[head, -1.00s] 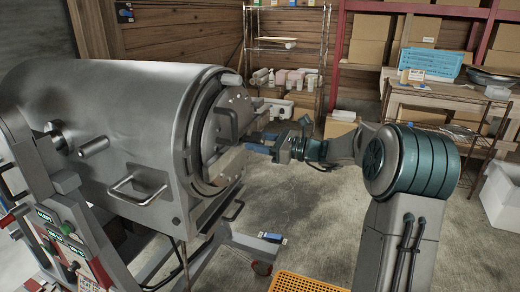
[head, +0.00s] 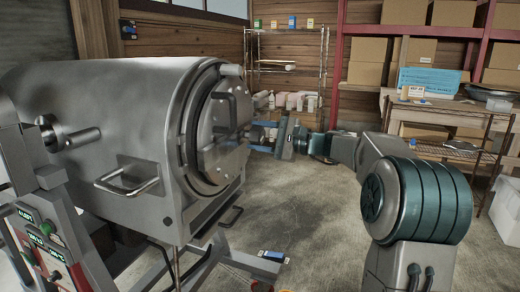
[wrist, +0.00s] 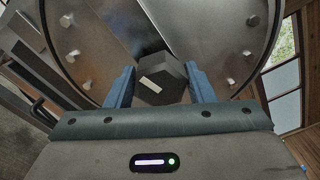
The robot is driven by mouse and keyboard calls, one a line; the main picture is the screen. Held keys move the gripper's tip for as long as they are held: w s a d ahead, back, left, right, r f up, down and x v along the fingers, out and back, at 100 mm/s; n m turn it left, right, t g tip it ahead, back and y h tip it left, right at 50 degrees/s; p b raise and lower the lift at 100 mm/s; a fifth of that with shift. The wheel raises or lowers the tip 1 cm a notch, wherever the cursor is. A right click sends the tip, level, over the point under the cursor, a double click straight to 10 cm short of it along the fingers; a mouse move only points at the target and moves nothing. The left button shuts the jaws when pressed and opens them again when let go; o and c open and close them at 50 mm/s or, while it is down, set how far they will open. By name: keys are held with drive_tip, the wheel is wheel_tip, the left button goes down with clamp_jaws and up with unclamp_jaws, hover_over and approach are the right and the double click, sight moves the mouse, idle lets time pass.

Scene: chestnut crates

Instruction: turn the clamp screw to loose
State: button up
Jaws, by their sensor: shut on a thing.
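The clamp screw's dark, faceted knob (wrist: 160,82) stands out from the round metal lid (wrist: 110,35) in the wrist view. A pale rectangular mark shows on its face. My gripper (wrist: 159,88) has one blue finger on each side of the knob and is shut on it. In the head view, my gripper (head: 256,137) reaches from the right to the front of the lid (head: 222,115) on the large steel drum (head: 110,110). The knob is too small and too covered there to make out. The screw's thread is hidden.
A bar handle (head: 128,183) sticks out from the drum's side. A control panel (head: 45,245) stands at the lower left. A blue-and-white item (head: 272,256) lies on the drum's lower frame. Shelves line the back wall. The floor (head: 310,220) right of the drum is open.

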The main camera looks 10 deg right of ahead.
drive_tip(key=n+b, duration=0.3)
drive_tip(key=f+n+b, duration=0.1)
drive_tip(key=n+b, duration=0.2)
drive_tip(key=b, duration=0.1)
drive_tip(key=shift+n, duration=0.3)
drive_tip(key=n+b, duration=0.4)
drive_tip(key=b, duration=0.1)
drive_tip(key=shift+r+n, duration=0.25)
drive_tip(key=shift+n, duration=0.05)
drive_tip(key=o, duration=1)
drive_tip(key=shift+r, duration=0.1)
drive_tip(key=shift+c, duration=0.2)
drive_tip(key=p+v, duration=0.2)
drive_tip(key=v, duration=1.2)
